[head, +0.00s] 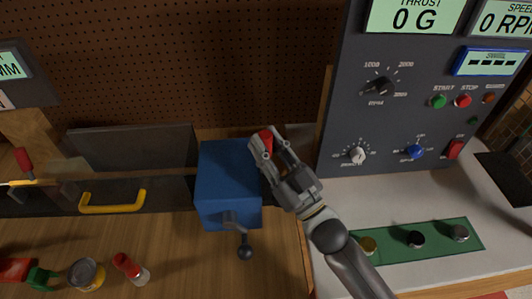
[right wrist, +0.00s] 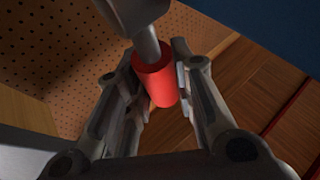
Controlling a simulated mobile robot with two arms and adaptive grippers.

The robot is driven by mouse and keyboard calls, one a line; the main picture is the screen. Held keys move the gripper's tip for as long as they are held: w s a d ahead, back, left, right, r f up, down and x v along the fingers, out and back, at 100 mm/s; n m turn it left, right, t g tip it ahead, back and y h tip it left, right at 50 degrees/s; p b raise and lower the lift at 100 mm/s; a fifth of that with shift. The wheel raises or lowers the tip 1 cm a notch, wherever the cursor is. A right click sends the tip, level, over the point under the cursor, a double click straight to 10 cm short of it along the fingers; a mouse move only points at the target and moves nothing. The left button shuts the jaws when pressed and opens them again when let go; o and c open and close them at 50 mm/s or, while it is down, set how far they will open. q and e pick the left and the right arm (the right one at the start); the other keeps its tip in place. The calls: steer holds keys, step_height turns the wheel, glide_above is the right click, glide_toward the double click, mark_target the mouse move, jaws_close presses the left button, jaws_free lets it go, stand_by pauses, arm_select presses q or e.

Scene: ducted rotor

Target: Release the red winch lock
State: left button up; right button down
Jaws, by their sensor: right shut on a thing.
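The red winch lock is a small red knob (head: 267,141) on the upper right side of the blue winch box (head: 222,185). In the right wrist view, the red knob (right wrist: 155,80) is a short cylinder on a grey shaft, between the finger pads. My right gripper (head: 268,149) reaches up from the lower right and is shut on the knob; it also shows in the right wrist view (right wrist: 156,82). The winch has a crank handle (head: 244,243) at its lower front. My left gripper is not in view.
A grey control panel (head: 340,110) with dials and displays stands to the right. A yellow handle (head: 112,202), a tin (head: 86,275) and a red-capped bottle (head: 131,268) are at the left. A green strip (head: 392,245) with knobs lies on the right bench.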

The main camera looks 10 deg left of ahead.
steer(key=shift+s+n+y+b, duration=0.35)
steer(key=shift+n+y+b, duration=0.15)
steer(key=shift+y+b, duration=0.3)
steer(key=c, duration=1.2)
jaws_free()
steer(key=shift+s+d+f, duration=0.15)
steer(key=shift+d+f, duration=0.05)
steer(key=v, duration=1.1)
steer(key=shift+s, duration=0.2)
steer(key=shift+d, duration=0.15)
